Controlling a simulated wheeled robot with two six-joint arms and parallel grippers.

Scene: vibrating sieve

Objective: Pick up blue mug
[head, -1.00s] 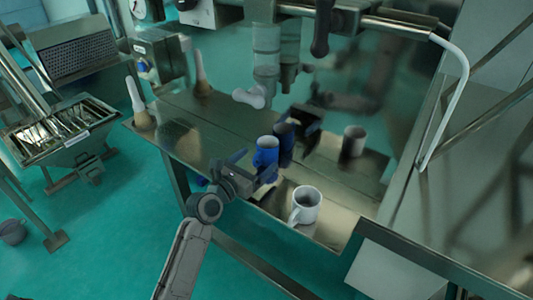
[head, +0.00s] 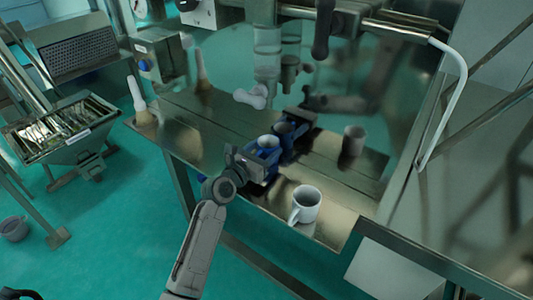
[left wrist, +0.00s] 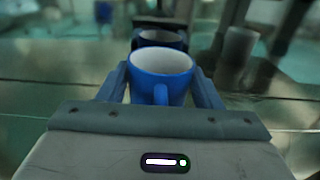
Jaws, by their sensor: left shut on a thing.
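The blue mug (head: 267,142) stands upright on the metal table, close to a reflective panel behind it. My left gripper (head: 266,157) has its two fingers on either side of the mug and is shut on it. In the left wrist view the blue mug (left wrist: 161,72) sits between the fingers, with its white inside visible and its handle towards the camera. The mug's lower part is partly hidden by the gripper. My right gripper is not in view.
A white mug (head: 306,203) stands to the right of my left gripper, near the table's front edge. A bottle-like thing with a pale tip (head: 138,101) stands at the table's left. Darker mirror images of both mugs show in the panel (head: 340,95).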

